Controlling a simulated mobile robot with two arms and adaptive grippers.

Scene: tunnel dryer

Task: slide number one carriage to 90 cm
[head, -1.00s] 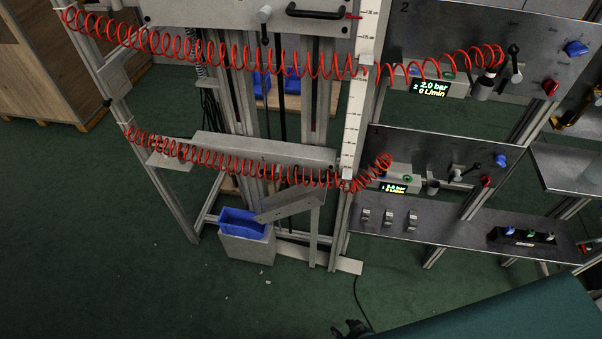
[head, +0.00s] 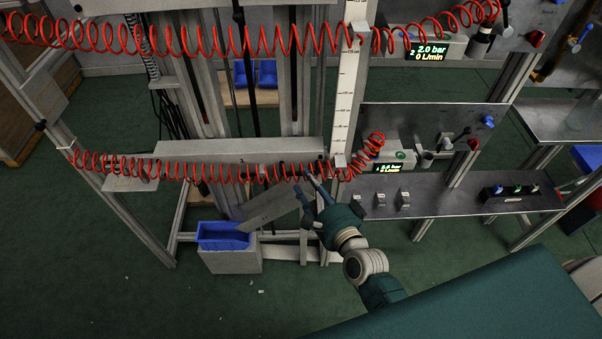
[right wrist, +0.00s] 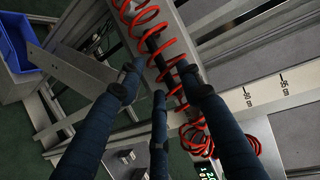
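The lower carriage, a long grey beam (head: 240,150), spans the frame behind a red coiled hose (head: 215,172). It lines up with the lower panel, whose display (head: 388,168) reads about 2.0 bar. A white scale strip (head: 346,95) stands at its right end, with a small grey block (head: 339,161) beside the beam; the scale also crosses the right wrist view (right wrist: 262,92), its numbers hard to read surely. My right gripper (head: 306,184) is open at the beam's right part. In the right wrist view its fingers (right wrist: 158,82) are spread near a black rod (right wrist: 156,44) inside the hose coils.
An upper carriage (head: 150,6) with its own hose hangs above. A blue bin (head: 223,235) on a grey box and a tilted grey plate (head: 270,208) lie below the beam. A control shelf (head: 450,192) extends right of the scale. Green floor is open in front.

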